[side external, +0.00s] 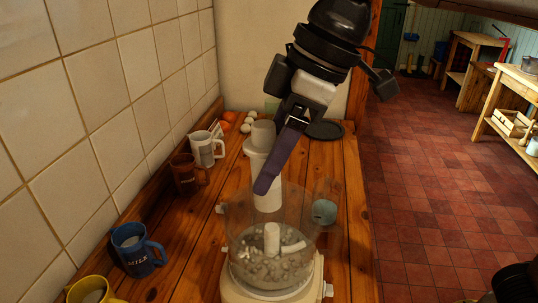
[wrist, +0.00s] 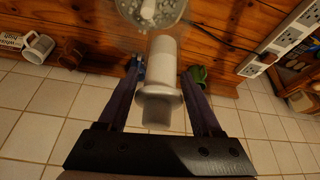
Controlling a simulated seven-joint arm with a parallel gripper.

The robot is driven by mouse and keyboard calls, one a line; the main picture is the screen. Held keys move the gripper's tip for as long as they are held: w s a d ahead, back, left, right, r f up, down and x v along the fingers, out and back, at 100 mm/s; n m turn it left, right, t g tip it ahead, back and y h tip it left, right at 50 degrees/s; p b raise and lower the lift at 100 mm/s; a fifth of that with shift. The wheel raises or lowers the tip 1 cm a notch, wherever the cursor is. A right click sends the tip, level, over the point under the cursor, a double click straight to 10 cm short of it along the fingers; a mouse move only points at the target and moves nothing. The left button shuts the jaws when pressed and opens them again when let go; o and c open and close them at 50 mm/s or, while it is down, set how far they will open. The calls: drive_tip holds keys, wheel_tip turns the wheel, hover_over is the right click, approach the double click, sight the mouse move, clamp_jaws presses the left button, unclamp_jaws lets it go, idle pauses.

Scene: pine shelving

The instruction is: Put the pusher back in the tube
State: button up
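The pusher (side external: 266,165), a white cylinder with a wide flange and a pale knob on top, stands nearly upright over the clear food processor bowl (side external: 241,215). Its lower end overlaps the bowl's top; I cannot tell how far it sits in a tube, as no tube wall shows clearly. My gripper (side external: 264,190) has purple fingers, one crossing in front of the pusher. In the wrist view the pusher (wrist: 161,65) lies between the fingers (wrist: 164,68), with narrow gaps on both sides, so the gripper looks open around it. Pale pieces and a white hub (side external: 272,238) show in the bowl.
Blue (side external: 137,250), brown (side external: 188,174), white (side external: 207,148) and yellow (side external: 92,290) mugs line the tiled wall. A dark disc (side external: 325,130), eggs and oranges lie behind. A clear cup with pale blue contents (side external: 325,205) stands right of the bowl.

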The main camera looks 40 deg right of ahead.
drive_tip(key=shift+o, duration=1.1)
drive_tip(key=shift+f, duration=0.35)
drive_tip(key=shift+s, duration=0.1)
drive_tip(key=shift+f, duration=0.1)
drive_tip(key=v, duration=1.4)
drive_tip(key=d+r+m+t, duration=0.1)
drive_tip(key=d+r+m, duration=0.1)
drive_tip(key=d, duration=0.5)
drive_tip(key=s+d+f+m+h, duration=0.25)
drive_tip(key=s+d+f, duration=0.3)
drive_tip(key=d, duration=0.45)
drive_tip(key=shift+s+d+f+m+t+h, duration=0.25)
drive_tip(key=shift+s+d+f+m, duration=0.8)
drive_tip(key=shift+f, duration=2.7)
drive_tip(key=shift+s+d+f+m+t+h, duration=0.1)
drive_tip(key=shift+s+d+f+m+t, duration=0.6)
drive_tip(key=shift+f, duration=3.1)
drive_tip(key=shift+s+d+f+m+g+h, duration=0.15)
drive_tip(key=shift+s+d+f+m, duration=1.15)
drive_tip(key=shift+f, duration=2.45)
